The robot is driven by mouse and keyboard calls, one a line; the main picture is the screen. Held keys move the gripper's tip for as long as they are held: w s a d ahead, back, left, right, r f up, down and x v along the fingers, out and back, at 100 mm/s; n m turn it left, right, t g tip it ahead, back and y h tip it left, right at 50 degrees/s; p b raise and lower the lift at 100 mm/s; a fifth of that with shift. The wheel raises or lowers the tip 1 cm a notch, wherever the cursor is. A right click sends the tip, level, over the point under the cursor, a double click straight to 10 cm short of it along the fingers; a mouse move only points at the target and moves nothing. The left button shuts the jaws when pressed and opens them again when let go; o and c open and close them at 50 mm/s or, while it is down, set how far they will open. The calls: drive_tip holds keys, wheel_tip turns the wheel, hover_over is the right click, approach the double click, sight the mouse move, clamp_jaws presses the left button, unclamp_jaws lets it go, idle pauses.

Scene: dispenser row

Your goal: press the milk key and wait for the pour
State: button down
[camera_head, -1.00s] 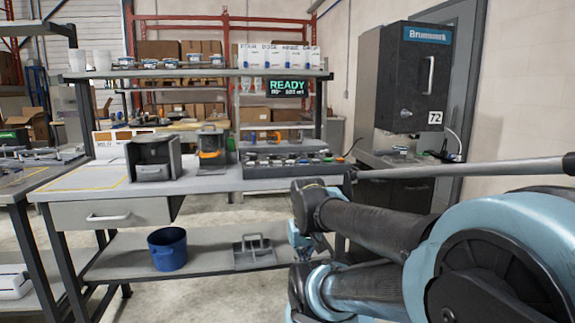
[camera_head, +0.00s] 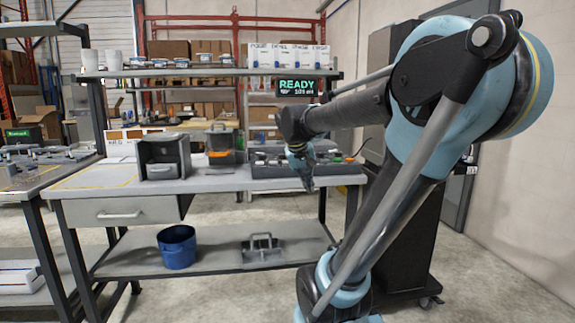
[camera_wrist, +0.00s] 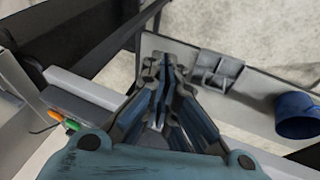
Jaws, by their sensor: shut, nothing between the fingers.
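A dark key panel (camera_head: 270,170) lies on the bench top and holds several coloured keys. Its right part is partly hidden behind my gripper (camera_head: 308,188), which points down at the bench's front edge. In the wrist view my gripper (camera_wrist: 163,68) is shut and empty. There an orange key (camera_wrist: 56,117) and a green key (camera_wrist: 72,125) show to the left of the fingers, apart from them. I cannot tell which key is milk. A display (camera_head: 297,88) reads READY in green. Labelled white dispensers (camera_head: 290,56) stand on the upper shelf; their labels are too small to read.
A dark open-fronted box (camera_head: 163,157) and a machine with an orange part (camera_head: 220,147) stand left of the panel. The lower shelf holds a blue bucket (camera_head: 177,247) and a grey caddy (camera_head: 262,250). A dark cabinet stands behind my arm at the right.

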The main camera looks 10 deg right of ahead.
drive_tip(key=w+a+r+t+h, duration=0.1)
drive_tip(key=w+r, duration=0.3)
drive_tip(key=w, duration=0.3)
drive_tip(key=w+r+h, duration=0.1)
drive_tip(key=w+r, duration=0.4)
drive_tip(key=w, duration=0.1)
wheel_tip(320, 180, up, 6)
drive_tip(key=t+h, duration=0.1)
drive_tip(key=t, duration=0.1)
hover_over(286, 162)
drive_tip(key=w, duration=0.2)
drive_tip(key=shift+a+f, duration=0.1)
drive_tip(key=shift+a, duration=0.15)
drive_tip(key=shift+f, duration=0.2)
drive_tip(key=shift+f, duration=4.25)
drive_tip(key=shift+f, duration=0.8)
drive_tip(key=shift+r, duration=0.9)
